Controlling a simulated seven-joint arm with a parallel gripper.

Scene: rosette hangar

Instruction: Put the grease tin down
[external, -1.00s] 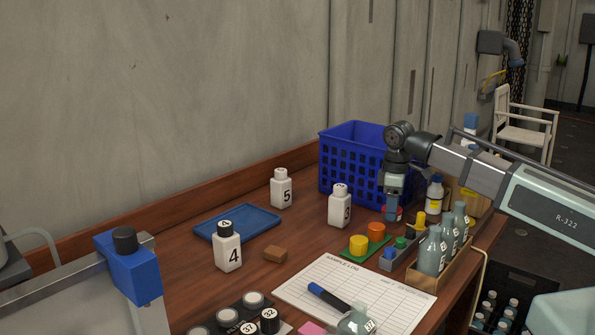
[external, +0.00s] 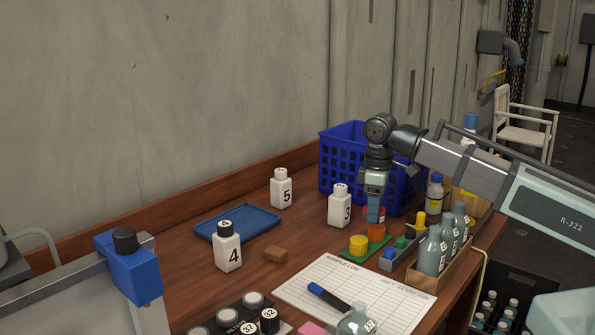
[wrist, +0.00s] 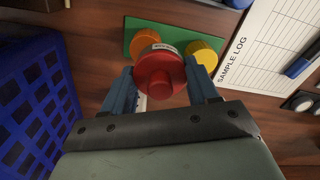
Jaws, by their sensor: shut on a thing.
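The grease tin, a red round tin with a pale label band, shows in the wrist view (wrist: 158,78) between the fingers of my gripper (wrist: 161,84). My gripper is shut on it. In the external view my gripper (external: 374,212) points down in front of the blue basket, behind and just above the orange cylinder. Only a little red shows at its fingertips there, so the tin is mostly hidden. I cannot tell whether the tin's underside touches anything.
A green board (wrist: 131,32) carries an orange cylinder (external: 377,232) and a yellow cylinder (external: 358,244). The blue basket (external: 345,165) stands behind. White bottle 3 (external: 340,208) is to the left, a bottle rack (external: 445,266) to the right. Bare wood lies around bottle 3.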

